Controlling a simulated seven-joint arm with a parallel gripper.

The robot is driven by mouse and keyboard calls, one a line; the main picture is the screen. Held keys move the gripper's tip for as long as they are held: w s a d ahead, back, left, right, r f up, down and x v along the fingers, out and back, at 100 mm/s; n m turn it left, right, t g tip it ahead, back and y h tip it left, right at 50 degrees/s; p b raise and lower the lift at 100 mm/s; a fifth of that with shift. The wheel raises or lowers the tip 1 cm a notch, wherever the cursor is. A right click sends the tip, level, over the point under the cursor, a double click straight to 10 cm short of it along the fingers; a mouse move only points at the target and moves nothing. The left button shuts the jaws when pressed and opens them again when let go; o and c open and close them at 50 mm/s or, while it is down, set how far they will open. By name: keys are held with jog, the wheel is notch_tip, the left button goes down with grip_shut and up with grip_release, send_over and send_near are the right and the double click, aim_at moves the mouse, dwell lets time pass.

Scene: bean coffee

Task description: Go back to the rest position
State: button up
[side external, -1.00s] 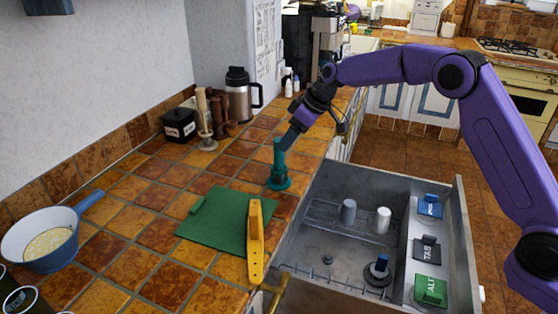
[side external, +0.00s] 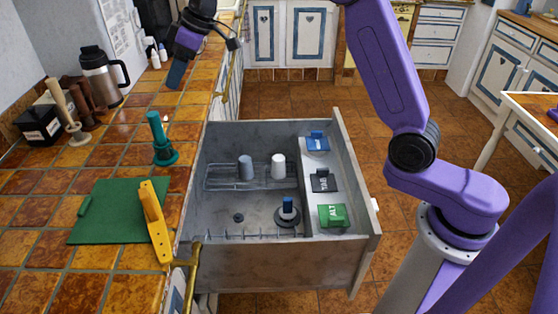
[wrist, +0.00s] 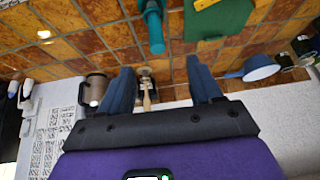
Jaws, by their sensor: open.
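My gripper (side external: 175,74) hangs over the tiled counter, above and behind the teal upright tool (side external: 162,140). Its two blue fingers (wrist: 160,75) are spread apart in the wrist view, with nothing between them that they touch. The teal tool stands upright on its round base on the counter, apart from my gripper. It also shows at the top of the wrist view (wrist: 152,25).
An open grey drawer (side external: 270,262) holds several small pieces and blocks. A green mat (side external: 115,215) and a yellow tool (side external: 153,222) lie on the counter. A steel flask (side external: 98,77), wooden tools (side external: 62,108) and a black box (side external: 40,127) stand by the wall.

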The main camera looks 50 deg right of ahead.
jog(key=s+f+n+g+h, duration=0.1)
jog(key=s+f+g+h, duration=0.15)
jog(key=s, duration=2.05)
jog(key=s+d+f, duration=0.2)
jog(key=s+d, duration=0.2)
jog(key=s, duration=0.3)
jog(key=s+d+f+n+h, duration=0.1)
jog(key=s+d, duration=0.3)
jog(key=s, duration=0.4)
jog(key=s+d+f+n+g, duration=0.1)
jog(key=s+d+f, duration=0.2)
jog(key=s, duration=0.4)
jog(key=shift+s+d+f, duration=0.2)
jog(key=shift+d, duration=0.6)
